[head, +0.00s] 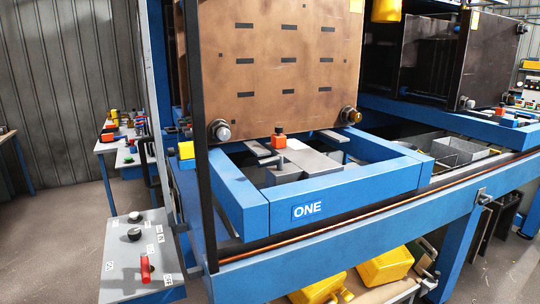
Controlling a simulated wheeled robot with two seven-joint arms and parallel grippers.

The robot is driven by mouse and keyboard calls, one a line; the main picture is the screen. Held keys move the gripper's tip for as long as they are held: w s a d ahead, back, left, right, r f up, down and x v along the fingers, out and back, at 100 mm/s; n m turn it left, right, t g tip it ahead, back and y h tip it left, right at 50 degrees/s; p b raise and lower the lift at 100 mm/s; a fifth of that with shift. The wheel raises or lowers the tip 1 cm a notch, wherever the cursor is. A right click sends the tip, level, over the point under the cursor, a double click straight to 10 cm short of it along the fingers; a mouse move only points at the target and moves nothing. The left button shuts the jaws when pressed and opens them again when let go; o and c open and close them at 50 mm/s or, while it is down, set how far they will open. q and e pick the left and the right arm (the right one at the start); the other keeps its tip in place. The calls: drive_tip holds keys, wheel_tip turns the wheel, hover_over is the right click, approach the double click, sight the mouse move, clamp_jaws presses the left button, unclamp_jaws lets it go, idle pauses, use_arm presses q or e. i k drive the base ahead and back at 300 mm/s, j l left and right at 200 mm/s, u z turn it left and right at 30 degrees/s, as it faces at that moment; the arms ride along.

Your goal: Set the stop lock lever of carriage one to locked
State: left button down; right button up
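Carriage one is a blue frame (238,194) with a "ONE" sign (307,210) on its front beam. A large brown plate (275,62) with dark slots stands upright at its back. A small orange block (279,141) sits inside the frame, at the foot of the plate. A grey panel (117,283) at the lower left carries a red lever (146,268), which looks roughly upright, and two knobs (134,234) above it. The labels beside them are too small to read. I cannot tell which part is the stop lock lever. Neither gripper shows.
A black post (197,140) rises between the panel and the carriage. A blue rail (340,245) runs along the front. Yellow jerry cans (386,266) lie below it. A second blue carriage (450,122) stands at the right. A cluttered table (110,145) is at the back left; grey floor is clear before it.

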sight(278, 160)
drive_tip(key=i+l+u, duration=0.2)
drive_tip(key=l, duration=0.15)
drive_tip(key=i+l+u, duration=0.2)
drive_tip(key=l, duration=0.2)
drive_tip(key=l+u, duration=0.2)
drive_tip(key=l, duration=0.15)
